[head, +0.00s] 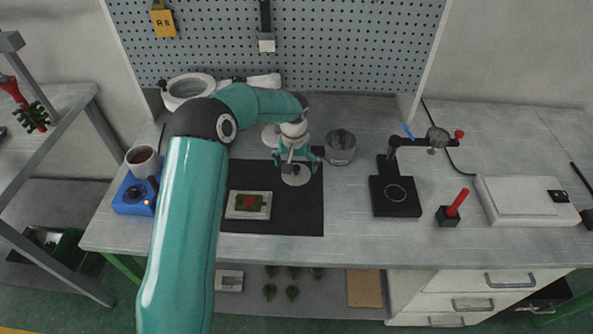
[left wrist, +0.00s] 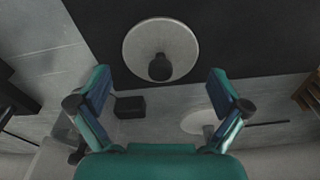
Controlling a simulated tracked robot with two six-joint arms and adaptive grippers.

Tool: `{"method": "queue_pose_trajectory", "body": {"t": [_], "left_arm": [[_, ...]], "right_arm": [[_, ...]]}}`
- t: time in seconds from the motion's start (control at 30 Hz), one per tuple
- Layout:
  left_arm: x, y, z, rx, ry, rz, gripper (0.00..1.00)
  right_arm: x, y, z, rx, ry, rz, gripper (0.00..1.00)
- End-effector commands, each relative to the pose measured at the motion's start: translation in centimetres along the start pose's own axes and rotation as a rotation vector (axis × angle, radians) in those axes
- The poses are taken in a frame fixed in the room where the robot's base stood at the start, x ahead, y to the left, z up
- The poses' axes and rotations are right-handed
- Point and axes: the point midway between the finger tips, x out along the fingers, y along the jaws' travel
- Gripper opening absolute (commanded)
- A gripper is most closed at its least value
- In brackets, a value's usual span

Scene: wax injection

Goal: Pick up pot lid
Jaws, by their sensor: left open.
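The pot lid is a pale round disc with a dark knob, lying flat on the black mat (head: 290,220). In the head view the lid (head: 297,180) shows just below my left gripper (head: 298,161), partly covered by it. In the left wrist view the lid (left wrist: 137,38) is whole, its knob near the middle. It lies beyond the open fingertips of the left gripper (left wrist: 158,84), roughly centred between them. Nothing is between the fingers. The height of the gap to the knob is hard to judge. My right gripper is not in view.
A metal pot (head: 341,152) stands right of the gripper; another pale disc (head: 270,136) is behind it. A green-and-red mould (head: 248,204) lies front left on the mat. A blue heater (head: 132,198) with a cup is at left, a black stand (head: 396,197) at right.

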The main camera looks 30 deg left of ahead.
Motion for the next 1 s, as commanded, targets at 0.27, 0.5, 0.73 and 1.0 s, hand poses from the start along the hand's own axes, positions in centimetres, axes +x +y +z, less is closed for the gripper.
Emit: {"method": "queue_pose_trajectory", "body": {"t": [0.27, 0.5, 0.73, 1.0], "left_arm": [[1.9, 0.0, 0.0, 0.000, 0.001, 0.000, 1.00], [1.9, 0.0, 0.0, 0.001, 0.001, 0.000, 0.83], [1.9, 0.0, 0.0, 0.001, 0.001, 0.000, 0.45], [2.0, 0.1, 0.1, 0.003, -0.002, 0.000, 0.00]], "right_arm": [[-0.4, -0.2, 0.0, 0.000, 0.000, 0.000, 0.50], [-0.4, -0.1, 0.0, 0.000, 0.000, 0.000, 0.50], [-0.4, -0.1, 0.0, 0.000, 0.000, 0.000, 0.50], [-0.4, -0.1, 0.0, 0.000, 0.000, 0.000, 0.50]]}}
